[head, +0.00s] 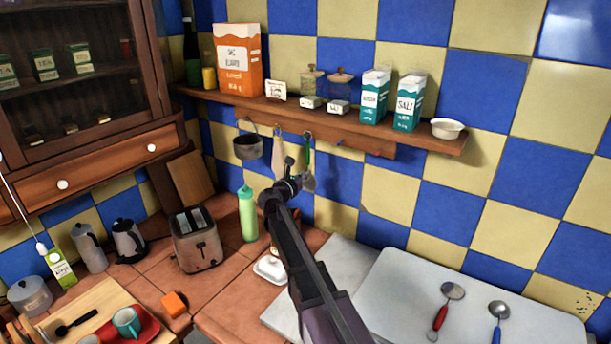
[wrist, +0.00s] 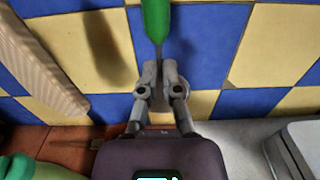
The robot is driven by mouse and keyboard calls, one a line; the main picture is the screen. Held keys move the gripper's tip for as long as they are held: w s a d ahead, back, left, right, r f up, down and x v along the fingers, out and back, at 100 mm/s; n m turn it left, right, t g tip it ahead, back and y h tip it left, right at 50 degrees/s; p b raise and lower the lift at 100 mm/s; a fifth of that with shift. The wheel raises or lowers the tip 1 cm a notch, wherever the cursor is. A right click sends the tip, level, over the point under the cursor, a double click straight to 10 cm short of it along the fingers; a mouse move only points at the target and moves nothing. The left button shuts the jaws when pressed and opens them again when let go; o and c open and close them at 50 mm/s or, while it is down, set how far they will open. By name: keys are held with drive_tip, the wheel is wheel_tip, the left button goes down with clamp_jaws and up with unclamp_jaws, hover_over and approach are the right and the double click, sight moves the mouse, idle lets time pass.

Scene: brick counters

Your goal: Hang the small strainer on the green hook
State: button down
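A small strainer with a red handle (head: 441,316) and a pale round head lies on the light board at the lower right. A utensil with a green handle (head: 306,150) hangs from the rail under the shelf; its green handle also shows in the wrist view (wrist: 155,20). My gripper (head: 291,168) is in front of the wall, just left of this utensil in the head view. I cannot make out the green hook.
A dark pot (head: 248,148) and a wooden utensil (head: 278,155) hang to the left. The shelf (head: 330,119) above carries boxes and jars. A green bottle (head: 247,215) and a toaster (head: 197,243) stand below. A blue-handled ladle (head: 498,327) lies right of the strainer.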

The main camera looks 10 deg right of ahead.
idle(0.4)
drive_tip(key=c, duration=0.7)
unclamp_jaws()
drive_tip(key=shift+s+a, duration=0.1)
drive_tip(key=v, duration=1.1)
drive_tip(key=shift+s+a, duration=0.25)
drive_tip(key=shift+a, duration=0.05)
drive_tip(key=shift+d, duration=0.1)
